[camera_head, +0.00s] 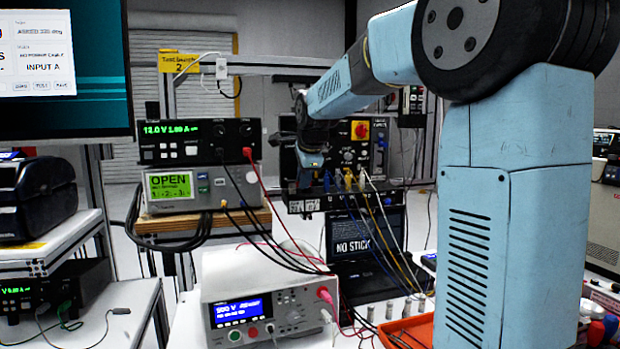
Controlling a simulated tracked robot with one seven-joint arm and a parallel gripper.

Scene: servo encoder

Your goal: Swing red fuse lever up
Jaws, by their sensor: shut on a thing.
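My gripper (304,178) points down at the left front of the black control panel (345,158) in the camera_head view. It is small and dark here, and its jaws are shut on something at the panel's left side. What is between the fingers is hidden by the gripper and wrist; the place fits the red fuse lever, but I cannot make out the lever or its angle. A red rotary knob on a yellow plate (360,130) sits on the panel, right of my gripper and apart from it.
Blue, yellow and white cables (350,182) plug in just right of my gripper and hang down. Stacked bench instruments (198,140) stand to the left. A laptop (362,240) and a white tester (250,300) are below. An orange tray (408,330) is at the lower right.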

